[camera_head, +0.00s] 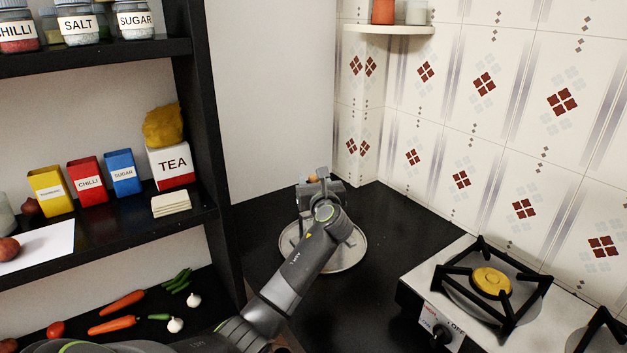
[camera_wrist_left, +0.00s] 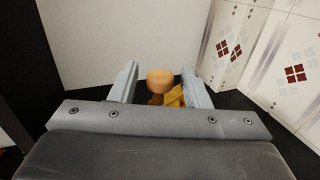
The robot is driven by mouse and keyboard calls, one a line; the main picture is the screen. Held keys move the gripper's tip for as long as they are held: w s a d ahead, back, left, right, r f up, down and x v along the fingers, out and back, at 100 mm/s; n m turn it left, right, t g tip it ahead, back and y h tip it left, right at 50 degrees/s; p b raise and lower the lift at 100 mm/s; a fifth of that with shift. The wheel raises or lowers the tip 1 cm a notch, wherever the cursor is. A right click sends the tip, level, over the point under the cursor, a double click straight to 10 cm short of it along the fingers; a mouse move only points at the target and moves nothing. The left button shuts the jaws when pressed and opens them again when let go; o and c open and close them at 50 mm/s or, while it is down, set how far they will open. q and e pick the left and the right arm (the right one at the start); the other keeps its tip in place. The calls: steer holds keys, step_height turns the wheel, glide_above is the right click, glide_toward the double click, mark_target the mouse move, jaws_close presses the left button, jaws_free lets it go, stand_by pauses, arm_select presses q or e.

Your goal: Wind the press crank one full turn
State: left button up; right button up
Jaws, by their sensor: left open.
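The press stands on the dark counter in the corner, mostly hidden behind my left arm in the head view. A round metal plate (camera_head: 352,259) shows beneath it. A small orange-tan knob (camera_head: 312,177), which looks like the crank's handle, is just visible by my left gripper (camera_head: 321,178). In the left wrist view the rounded tan knob (camera_wrist_left: 159,79) lies between the two open fingers of my left gripper (camera_wrist_left: 160,70). I cannot tell whether they touch it. A yellow part (camera_wrist_left: 174,96) sits beside the knob, near the right finger. The crank arm is hidden. My right gripper is not visible.
A gas stove (camera_head: 462,290) stands at the right. A dark shelf (camera_head: 110,242) with tins and jars is at the left, with vegetables below. A tiled wall (camera_head: 480,120) rises behind the counter (camera_head: 400,222), whose stretch between press and stove is clear.

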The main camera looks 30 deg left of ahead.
arm_select(q)
jaws_close()
steer(key=shift+a+r+h+p, duration=0.2)
steer(key=shift+h+p, duration=0.1)
steer(key=shift+p, duration=0.35)
steer(key=shift+w+a+f+m+t+h+p, duration=0.1)
steer(key=shift+w+a+m+t+h+p, duration=0.55)
steer(key=shift+m+h+p, duration=1.25)
steer(key=shift+w+a+f+m+t+h+p, duration=0.1)
steer(key=shift+w+a+m+t+h+p, duration=0.45)
steer(key=shift+m+h, duration=2.55)
steer(key=shift+w+a+m+t+h+p, duration=0.25)
steer(key=shift+a+m+t+h+p, duration=1.05)
steer(key=shift+h, duration=2.4)
steer(key=shift+d+g, duration=0.25)
steer(key=shift+g, duration=0.05)
